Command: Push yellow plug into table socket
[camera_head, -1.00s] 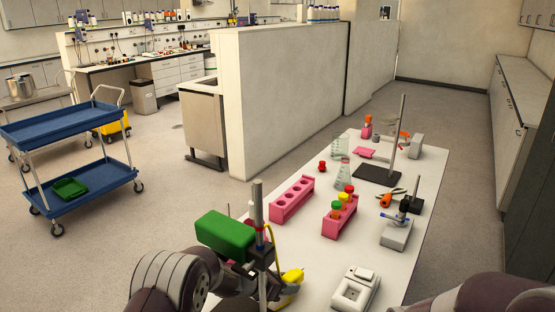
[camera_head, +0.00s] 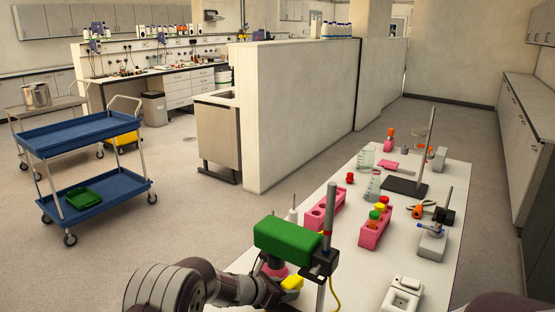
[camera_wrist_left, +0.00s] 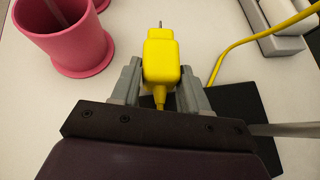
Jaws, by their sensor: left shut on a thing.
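The yellow plug (camera_wrist_left: 160,58) is between the fingers of my left gripper (camera_wrist_left: 160,88) in the left wrist view, with its metal prongs pointing away from the gripper. In the head view the plug (camera_head: 291,284) shows at the front of the left gripper (camera_head: 280,287), just left of a stand's pole. The gripper is shut on it. The white table socket (camera_head: 403,296) sits at the near right of the table, apart from the plug. A yellow cord (camera_wrist_left: 240,42) runs off to the upper right in the wrist view. My right gripper is out of view.
A stand pole (camera_head: 329,220) carries a green block (camera_head: 286,237) close to my left gripper. A pink cup (camera_wrist_left: 68,38) stands near the plug. Pink test tube racks (camera_head: 374,232) and a grey device (camera_head: 432,243) stand beyond the socket.

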